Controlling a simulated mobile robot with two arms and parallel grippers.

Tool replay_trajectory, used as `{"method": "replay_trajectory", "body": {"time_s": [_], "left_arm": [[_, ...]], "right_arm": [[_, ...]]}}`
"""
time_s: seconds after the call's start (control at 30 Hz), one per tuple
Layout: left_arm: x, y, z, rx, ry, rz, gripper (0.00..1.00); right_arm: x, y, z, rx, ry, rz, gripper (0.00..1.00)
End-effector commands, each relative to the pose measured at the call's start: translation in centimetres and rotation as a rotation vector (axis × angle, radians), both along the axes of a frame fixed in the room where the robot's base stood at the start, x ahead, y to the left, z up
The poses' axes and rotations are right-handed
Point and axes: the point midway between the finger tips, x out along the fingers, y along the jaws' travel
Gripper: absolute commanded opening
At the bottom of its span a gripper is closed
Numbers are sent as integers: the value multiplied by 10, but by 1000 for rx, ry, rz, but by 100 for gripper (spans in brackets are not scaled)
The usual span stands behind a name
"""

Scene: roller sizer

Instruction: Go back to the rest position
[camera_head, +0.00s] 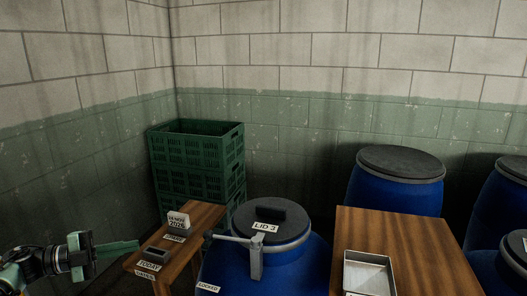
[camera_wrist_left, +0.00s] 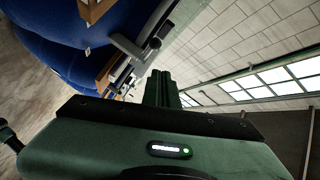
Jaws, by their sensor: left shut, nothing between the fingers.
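My left gripper (camera_head: 122,246) is at the lower left in the head view, pointing right, with its green fingers together and empty. It also shows in the left wrist view (camera_wrist_left: 161,90), fingers closed. In the head view it appears near the left end of the small wooden table; I cannot tell the gap between them. A blue drum (camera_head: 290,268) with a grey lid marked "LID 3" (camera_head: 267,228) and a metal lever clamp (camera_head: 256,255) stands to the right of that table. My right gripper is not in view.
The small wooden table (camera_head: 205,216) carries labels and a small block. Stacked green crates (camera_head: 197,147) stand in the corner. A larger wooden table (camera_head: 425,240) at right holds a metal tray (camera_head: 369,258). More blue drums (camera_head: 392,190) stand behind and right.

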Motion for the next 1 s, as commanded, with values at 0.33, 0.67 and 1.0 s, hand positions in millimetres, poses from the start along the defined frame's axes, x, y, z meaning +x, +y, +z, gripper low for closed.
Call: {"method": "replay_trajectory", "body": {"time_s": [0.33, 0.67, 1.0], "left_arm": [[27, -70, -33, -124, -7, 170, 0], [21, -141, -90, -340, 174, 601, 0], [-85, -140, -182, -387, 679, 1128, 0]], "right_arm": [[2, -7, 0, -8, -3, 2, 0], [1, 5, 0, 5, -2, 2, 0], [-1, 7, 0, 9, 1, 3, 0]]}}
